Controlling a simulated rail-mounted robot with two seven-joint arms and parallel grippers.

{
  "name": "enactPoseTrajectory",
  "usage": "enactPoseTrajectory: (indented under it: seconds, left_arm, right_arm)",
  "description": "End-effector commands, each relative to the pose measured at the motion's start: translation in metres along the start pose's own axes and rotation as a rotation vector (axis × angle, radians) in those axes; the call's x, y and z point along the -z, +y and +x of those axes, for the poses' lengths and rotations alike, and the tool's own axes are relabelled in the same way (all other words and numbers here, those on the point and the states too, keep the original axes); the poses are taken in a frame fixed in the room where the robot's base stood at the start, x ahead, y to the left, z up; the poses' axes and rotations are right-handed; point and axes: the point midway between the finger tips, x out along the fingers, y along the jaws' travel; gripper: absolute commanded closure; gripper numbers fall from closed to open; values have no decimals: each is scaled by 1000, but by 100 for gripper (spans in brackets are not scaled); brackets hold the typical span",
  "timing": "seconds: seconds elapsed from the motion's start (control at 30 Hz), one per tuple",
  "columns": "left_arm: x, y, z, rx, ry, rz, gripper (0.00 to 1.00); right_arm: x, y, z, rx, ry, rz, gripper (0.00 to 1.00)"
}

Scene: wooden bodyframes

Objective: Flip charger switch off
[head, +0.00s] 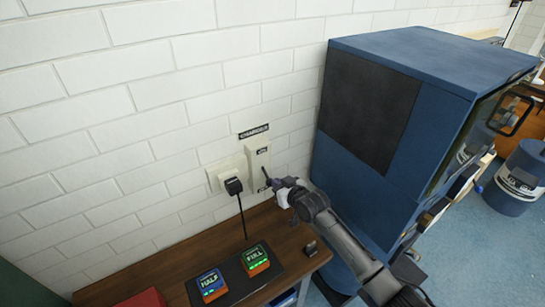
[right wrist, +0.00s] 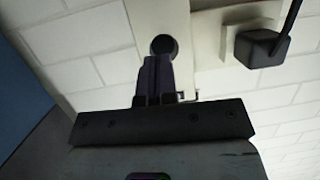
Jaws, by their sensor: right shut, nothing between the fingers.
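The charger switch panel (head: 257,160) is a pale plate on the white brick wall, under a dark label with lettering. A small label sits near its top, and another dark mark shows near its bottom. My right gripper (head: 268,183) is shut and empty, with its tips at the panel's lower part, covering some of it. In the right wrist view the shut fingers (right wrist: 158,75) point at a round dark knob (right wrist: 163,46) on the plate; I cannot tell if they touch. The switch's position is hard to tell. My left gripper is not in view.
A black plug (head: 233,186) sits in a socket left of the panel, its cord hanging to a dark pad with a HALF battery (head: 211,284) and a FULL battery (head: 254,260) on the wooden table (head: 180,268). A blue cabinet (head: 440,60) stands close on the right.

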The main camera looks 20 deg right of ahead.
Motion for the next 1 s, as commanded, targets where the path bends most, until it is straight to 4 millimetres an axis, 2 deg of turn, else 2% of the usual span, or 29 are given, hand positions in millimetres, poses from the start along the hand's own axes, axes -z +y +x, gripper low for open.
enactPoseTrajectory:
  seconds: [0.27,0.47,0.77,0.8,1.0]
  left_arm:
    - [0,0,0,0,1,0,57]
    - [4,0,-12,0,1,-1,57]
    - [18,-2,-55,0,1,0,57]
    - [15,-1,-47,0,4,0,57]
    - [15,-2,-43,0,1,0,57]
  right_arm:
    - [0,0,0,0,-1,0,100]
    - [7,-1,-7,3,-1,-1,100]
    - [28,-6,-34,14,-3,-5,100]
    - [17,-6,-39,15,-2,-4,100]
    - [14,-5,-74,14,-1,-6,100]
